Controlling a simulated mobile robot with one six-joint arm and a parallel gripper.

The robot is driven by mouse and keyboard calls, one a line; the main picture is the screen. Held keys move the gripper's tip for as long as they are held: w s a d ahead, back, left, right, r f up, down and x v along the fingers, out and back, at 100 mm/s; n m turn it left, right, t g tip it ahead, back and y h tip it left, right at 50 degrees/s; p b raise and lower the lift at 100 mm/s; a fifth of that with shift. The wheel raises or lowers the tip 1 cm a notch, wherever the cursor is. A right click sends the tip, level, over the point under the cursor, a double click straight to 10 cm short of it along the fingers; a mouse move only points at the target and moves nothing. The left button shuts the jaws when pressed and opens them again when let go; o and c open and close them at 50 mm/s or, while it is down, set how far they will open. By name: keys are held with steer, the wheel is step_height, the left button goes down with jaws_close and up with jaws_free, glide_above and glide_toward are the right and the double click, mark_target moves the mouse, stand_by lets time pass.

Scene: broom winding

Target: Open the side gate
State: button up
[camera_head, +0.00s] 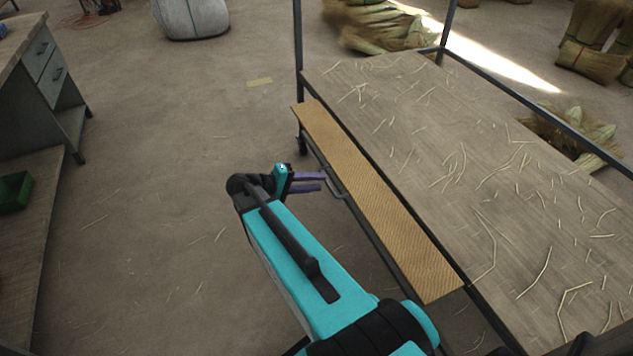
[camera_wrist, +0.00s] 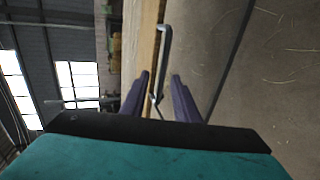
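The side gate (camera_head: 375,195) is a long tan ribbed board along the left edge of the straw-strewn table. A grey bar handle (camera_head: 334,186) sticks out from its left side; in the wrist view the handle (camera_wrist: 164,45) runs beside the tan board edge (camera_wrist: 149,35). My gripper (camera_head: 308,182) has purple fingers spread apart, pointing right at the handle. In the wrist view the open gripper (camera_wrist: 161,75) has a finger on either side of the handle's line, with the handle ahead of and partly between the tips. Contact cannot be told.
The table (camera_head: 430,120) has dark metal posts and rails and bears scattered straw. Straw bundles (camera_head: 385,25) lie behind it. A workbench (camera_head: 45,75) with drawers and a green bin (camera_head: 14,190) stand at left. The floor between (camera_head: 170,150) is mostly clear.

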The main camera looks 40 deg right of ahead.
steer(key=p+v, duration=0.2)
steer(key=v, duration=0.8)
steer(key=shift+w+a, duration=0.15)
steer(key=shift+a, duration=0.25)
steer(key=shift+r, duration=0.15)
steer(key=shift+p, duration=0.3)
